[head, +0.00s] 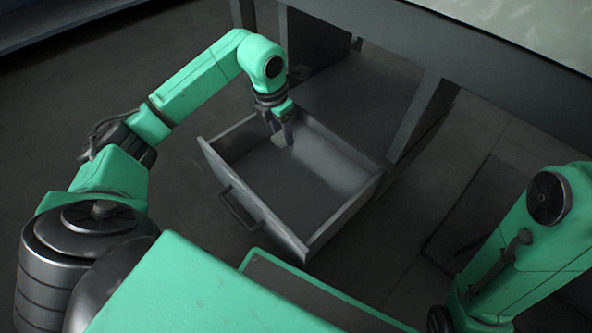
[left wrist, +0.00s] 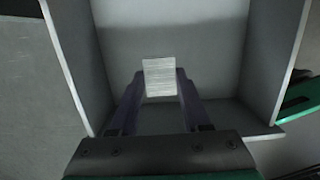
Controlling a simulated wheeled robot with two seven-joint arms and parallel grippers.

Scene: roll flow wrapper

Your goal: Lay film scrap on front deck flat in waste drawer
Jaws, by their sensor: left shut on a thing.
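The film scrap (left wrist: 160,78) is a small pale, finely lined square. In the left wrist view it sits between the fingertips of my left gripper (left wrist: 161,88), which is shut on it. In the head view my left gripper (head: 282,134) points down inside the open waste drawer (head: 346,209), near its back left. A pale bit of the scrap (head: 280,140) shows at the fingertips. I cannot tell whether the scrap touches the drawer floor. My right arm is at the right edge of the head view; its gripper is not visible.
The grey drawer is pulled out and looks empty, with raised walls and a handle (head: 238,208) on its front. The machine frame (head: 418,115) stands behind and right of it, with a leg close to the drawer. Dark floor surrounds the drawer on the left.

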